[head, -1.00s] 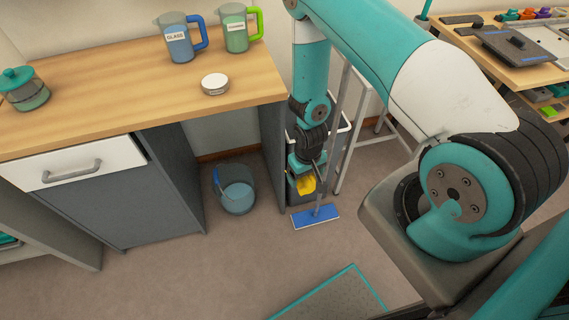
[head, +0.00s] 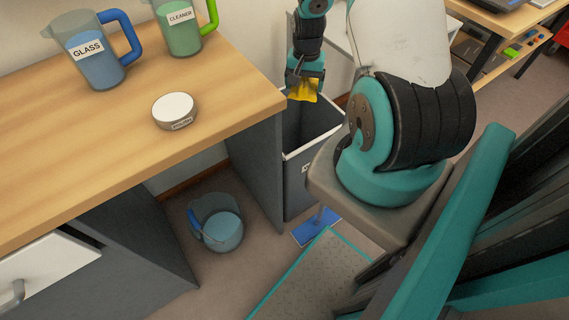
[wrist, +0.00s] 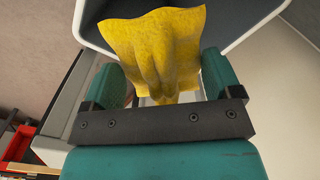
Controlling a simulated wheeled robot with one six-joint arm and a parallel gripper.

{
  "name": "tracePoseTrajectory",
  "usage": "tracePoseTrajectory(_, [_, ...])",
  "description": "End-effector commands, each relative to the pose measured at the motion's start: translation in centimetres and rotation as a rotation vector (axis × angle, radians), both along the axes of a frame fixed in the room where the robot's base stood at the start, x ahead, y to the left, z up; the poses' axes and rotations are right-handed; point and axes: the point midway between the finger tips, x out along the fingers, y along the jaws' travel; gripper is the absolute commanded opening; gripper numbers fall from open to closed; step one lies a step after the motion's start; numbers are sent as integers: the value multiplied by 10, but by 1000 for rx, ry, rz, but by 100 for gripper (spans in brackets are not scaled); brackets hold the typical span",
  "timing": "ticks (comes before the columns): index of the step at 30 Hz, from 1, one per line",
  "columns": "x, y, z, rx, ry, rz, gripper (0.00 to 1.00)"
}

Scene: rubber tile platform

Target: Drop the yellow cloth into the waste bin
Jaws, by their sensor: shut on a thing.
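The yellow cloth (head: 304,91) hangs from my gripper (head: 304,72) in the head view. My gripper is shut on it. In the wrist view the cloth (wrist: 155,45) sticks out between the two teal fingers of my gripper (wrist: 163,82). The grey waste bin (head: 298,185) with a white rim stands beside the wooden counter. In the head view the cloth overlaps the far part of its dark opening. In the wrist view the bin's rim (wrist: 88,22) shows behind the cloth. I cannot tell how high the cloth is above the rim.
The counter (head: 225,100) holds a blue glass jug (head: 95,62), a green cleaner jug (head: 180,30) and a round tin (head: 174,110). A clear bucket (head: 220,225) and a blue mop head (head: 317,227) are on the floor near the bin.

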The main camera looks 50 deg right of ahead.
Motion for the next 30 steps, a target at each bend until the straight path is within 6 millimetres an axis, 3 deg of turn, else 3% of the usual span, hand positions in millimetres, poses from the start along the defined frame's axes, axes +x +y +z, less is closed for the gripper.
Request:
tracePoseTrajectory(7, [1, 1, -12, 0, 0, -7, 61])
tracePoseTrajectory(18, [2, 1, -56, -1, -1, -5, 61])
tracePoseTrajectory(29, [1, 0, -59, -1, -1, -7, 61])
tracePoseTrajectory(30, [1, 0, -59, -1, -1, -7, 91])
